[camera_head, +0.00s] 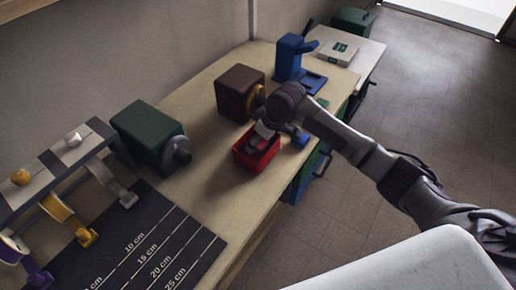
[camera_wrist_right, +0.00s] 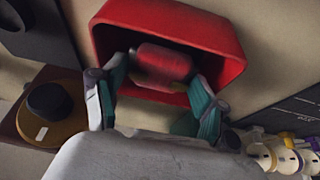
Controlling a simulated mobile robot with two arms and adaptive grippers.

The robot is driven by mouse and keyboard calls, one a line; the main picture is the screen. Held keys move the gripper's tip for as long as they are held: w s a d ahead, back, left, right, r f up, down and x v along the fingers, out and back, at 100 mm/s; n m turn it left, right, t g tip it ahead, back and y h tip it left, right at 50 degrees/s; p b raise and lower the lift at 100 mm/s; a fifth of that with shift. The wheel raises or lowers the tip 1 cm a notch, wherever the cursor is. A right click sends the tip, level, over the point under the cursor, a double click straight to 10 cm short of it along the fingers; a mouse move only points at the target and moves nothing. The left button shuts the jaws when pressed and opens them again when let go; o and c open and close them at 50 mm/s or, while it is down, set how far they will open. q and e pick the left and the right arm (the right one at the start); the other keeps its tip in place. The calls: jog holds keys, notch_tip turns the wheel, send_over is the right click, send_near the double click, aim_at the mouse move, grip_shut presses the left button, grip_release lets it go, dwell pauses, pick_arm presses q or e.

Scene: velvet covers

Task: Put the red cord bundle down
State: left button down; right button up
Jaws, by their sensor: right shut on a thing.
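The red cord bundle (camera_wrist_right: 163,62) is a rounded red roll between the fingers of my right gripper (camera_wrist_right: 158,78) in the right wrist view. The gripper is shut on it. A red open bin (camera_head: 264,168) stands on the bench in the head view, and my right gripper (camera_head: 258,142) reaches down into its opening. In the wrist view the bin (camera_wrist_right: 222,36) surrounds the bundle on the visible sides. Whether the bundle touches the bin floor cannot be told. My left gripper is not in view.
A brown spool box (camera_head: 238,90) stands just behind the bin and a green one (camera_head: 147,136) to its left. A blue device (camera_head: 291,58) stands farther back. A dark measuring mat (camera_head: 175,235) lies front left. The bench's front edge is close to the bin.

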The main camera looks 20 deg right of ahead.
aim_at(258, 149)
jog(key=shift+a+f, duration=0.1)
jog(key=shift+f, duration=1.9)
jog(key=shift+s+f, duration=0.1)
jog(key=o, duration=0.7)
jog(key=shift+c, duration=0.2)
jog(key=v, duration=1.2)
